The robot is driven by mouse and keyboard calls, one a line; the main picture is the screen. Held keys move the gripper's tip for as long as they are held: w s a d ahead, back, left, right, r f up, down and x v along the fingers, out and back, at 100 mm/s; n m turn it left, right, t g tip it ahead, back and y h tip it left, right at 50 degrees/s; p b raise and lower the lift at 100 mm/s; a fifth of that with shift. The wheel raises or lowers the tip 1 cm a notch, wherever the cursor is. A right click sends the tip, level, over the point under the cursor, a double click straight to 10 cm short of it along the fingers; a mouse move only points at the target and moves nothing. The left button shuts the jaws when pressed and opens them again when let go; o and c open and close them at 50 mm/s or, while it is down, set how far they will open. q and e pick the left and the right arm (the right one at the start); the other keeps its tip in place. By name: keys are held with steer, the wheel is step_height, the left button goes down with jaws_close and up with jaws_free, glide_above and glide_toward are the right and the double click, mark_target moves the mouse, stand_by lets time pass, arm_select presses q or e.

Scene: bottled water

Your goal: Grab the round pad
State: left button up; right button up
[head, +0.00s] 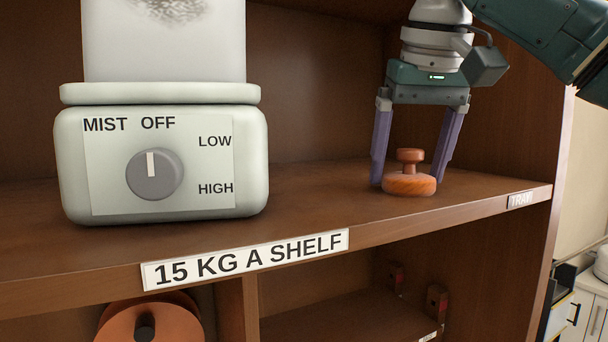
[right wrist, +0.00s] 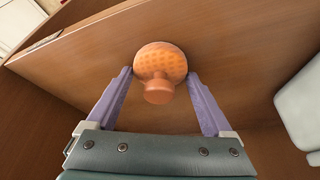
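The round pad (head: 408,185) is an orange disc with a knob on top, standing upright on the brown shelf at the right. My right gripper (head: 411,178) points down over it, with its two purple fingers open, one on each side of the pad. In the right wrist view the pad (right wrist: 160,62) lies at and just beyond the fingertips (right wrist: 159,72), its knob toward the gripper. A gap shows between the fingers and the knob. Whether a fingertip touches the disc's edge I cannot tell. My left gripper is not in view.
A pale mist machine (head: 160,165) with a dial stands on the shelf (head: 300,205) at the left; bare shelf lies between it and the pad. The shelf's side wall (head: 515,130) is close on the right. A lower shelf (head: 340,325) shows below.

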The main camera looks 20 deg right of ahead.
steer(key=c, duration=1)
steer(key=shift+o, duration=0.2)
steer(key=shift+r, duration=0.1)
